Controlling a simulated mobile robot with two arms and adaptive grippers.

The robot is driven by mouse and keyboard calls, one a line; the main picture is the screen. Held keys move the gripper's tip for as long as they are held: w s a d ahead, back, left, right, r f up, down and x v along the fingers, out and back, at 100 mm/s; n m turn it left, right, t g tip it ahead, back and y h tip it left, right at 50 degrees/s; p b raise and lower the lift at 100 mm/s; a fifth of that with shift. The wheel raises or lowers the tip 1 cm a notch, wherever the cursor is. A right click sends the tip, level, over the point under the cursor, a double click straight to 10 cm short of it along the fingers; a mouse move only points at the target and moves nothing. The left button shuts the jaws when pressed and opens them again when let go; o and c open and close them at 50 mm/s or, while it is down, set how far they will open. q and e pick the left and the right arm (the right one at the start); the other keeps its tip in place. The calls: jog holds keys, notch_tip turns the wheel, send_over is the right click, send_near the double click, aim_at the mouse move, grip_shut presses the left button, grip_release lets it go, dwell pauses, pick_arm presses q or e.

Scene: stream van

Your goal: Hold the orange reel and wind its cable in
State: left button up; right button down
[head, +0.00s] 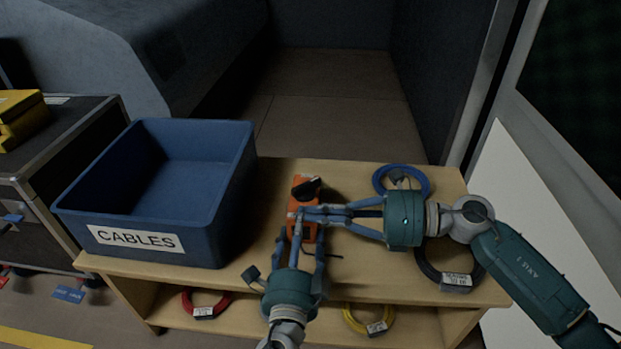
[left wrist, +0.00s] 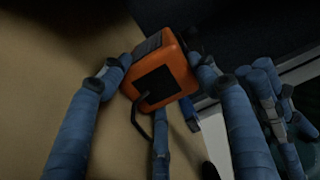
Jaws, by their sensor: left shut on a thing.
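The orange reel (head: 299,186) stands near the middle of the wooden shelf top, with a dark knob or crank (head: 307,188) on its upper side. My left gripper (head: 303,238) reaches up from the front and is shut on the reel. In the left wrist view the reel (left wrist: 177,77) sits between its fingers. A short dark cable (left wrist: 136,118) hangs from the reel's underside in that view. My right gripper (head: 303,213) comes in from the right, its fingers close together in front of the reel. Whether they grip anything is unclear.
A blue bin (head: 215,235) marked CABLES stands on the shelf's left. A blue coil (head: 424,180) and a black coil (head: 432,275) lie at the right. Red (head: 188,304) and yellow (head: 350,320) coils lie on the lower shelf. A dark case (head: 85,135) stands far left.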

jog(key=w+a+n+h, duration=0.1)
jog(key=n, duration=0.2)
jog(key=w+a+n+g, duration=0.1)
jog(key=a+n, duration=0.1)
jog(key=n, duration=0.2)
jog(key=w+a+r+n+g+h, duration=0.1)
jog(key=a+n, duration=0.1)
jog(key=n, duration=0.2)
jog(key=shift+w+a+r+h, duration=0.1)
jog(key=shift+w+a+h, duration=0.1)
jog(key=shift+h, duration=0.1)
jog(key=w+a+r+n+h, duration=0.1)
jog(key=w+a+n+h, duration=0.2)
jog(key=n, duration=0.6)
jog(key=n+t+h, duration=0.3)
jog(key=n+h, duration=0.5)
jog(key=n, duration=0.7)
send_near(295, 177)
jog(key=x, duration=0.4)
jog(key=w+x, duration=0.1)
jog(key=x, duration=0.1)
jog(key=shift+a, duration=0.4)
jog(key=shift+s+d, duration=0.5)
jog(key=shift+d, duration=0.05)
jog(key=shift+s+d+r, duration=0.1)
jog(key=shift+s+d, duration=0.7)
jog(key=shift+s, duration=0.2)
